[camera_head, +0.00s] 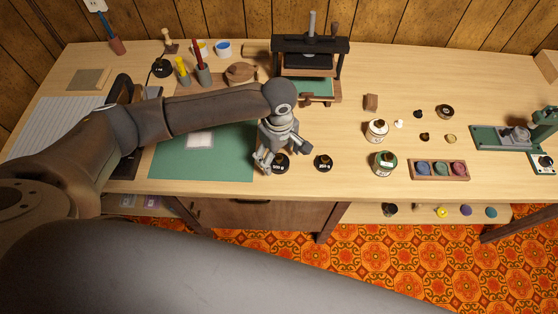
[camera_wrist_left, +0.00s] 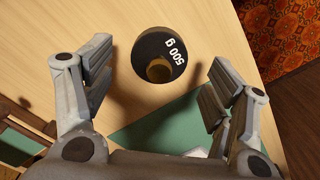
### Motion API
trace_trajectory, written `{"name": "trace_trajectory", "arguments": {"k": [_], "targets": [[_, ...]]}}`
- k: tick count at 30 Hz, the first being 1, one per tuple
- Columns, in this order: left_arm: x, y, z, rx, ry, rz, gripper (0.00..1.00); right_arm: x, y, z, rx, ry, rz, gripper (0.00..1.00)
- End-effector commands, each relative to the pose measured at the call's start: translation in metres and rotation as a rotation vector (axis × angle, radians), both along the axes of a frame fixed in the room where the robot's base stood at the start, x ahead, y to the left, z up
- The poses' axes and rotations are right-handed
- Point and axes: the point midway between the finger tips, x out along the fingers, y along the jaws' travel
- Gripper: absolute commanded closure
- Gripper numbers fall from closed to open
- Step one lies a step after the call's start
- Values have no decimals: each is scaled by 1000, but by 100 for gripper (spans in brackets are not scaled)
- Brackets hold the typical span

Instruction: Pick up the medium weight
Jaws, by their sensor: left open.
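A round black weight (camera_head: 281,163) stands upright on the table just right of the green mat. In the left wrist view, this weight (camera_wrist_left: 173,50) is marked "500 g" and has a brass knob on top. My left gripper (camera_head: 283,157) is open above it, its fingers spread to either side. The wrist view shows the weight between and beyond the fingertips (camera_wrist_left: 158,72), with no contact visible. A similar black weight (camera_head: 323,163) stands to the right. Another black one (camera_head: 161,68) stands at the back left; its marking is hard to read. My right gripper is out of view.
The green mat (camera_head: 235,167) lies left of the gripper. A press (camera_head: 310,60) stands behind it. The table's front edge is close to the weights.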

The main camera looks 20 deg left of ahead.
Motion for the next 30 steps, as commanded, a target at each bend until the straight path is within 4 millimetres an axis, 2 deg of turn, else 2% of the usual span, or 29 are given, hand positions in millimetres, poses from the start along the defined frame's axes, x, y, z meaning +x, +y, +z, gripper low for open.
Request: {"name": "trace_trajectory", "arguments": {"k": [5, 13, 27, 29, 30], "targets": [[0, 0, -20, 1, 1, -2, 23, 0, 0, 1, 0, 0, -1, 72], [0, 0, -23, -1, -2, -2, 23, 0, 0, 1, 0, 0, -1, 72], [0, 0, -23, -1, -2, -2, 83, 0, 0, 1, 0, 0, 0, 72], [0, 0, -23, -1, -2, -2, 90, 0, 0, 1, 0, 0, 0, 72], [1, -1, -22, -2, -3, -2, 90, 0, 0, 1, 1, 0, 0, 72]]}}
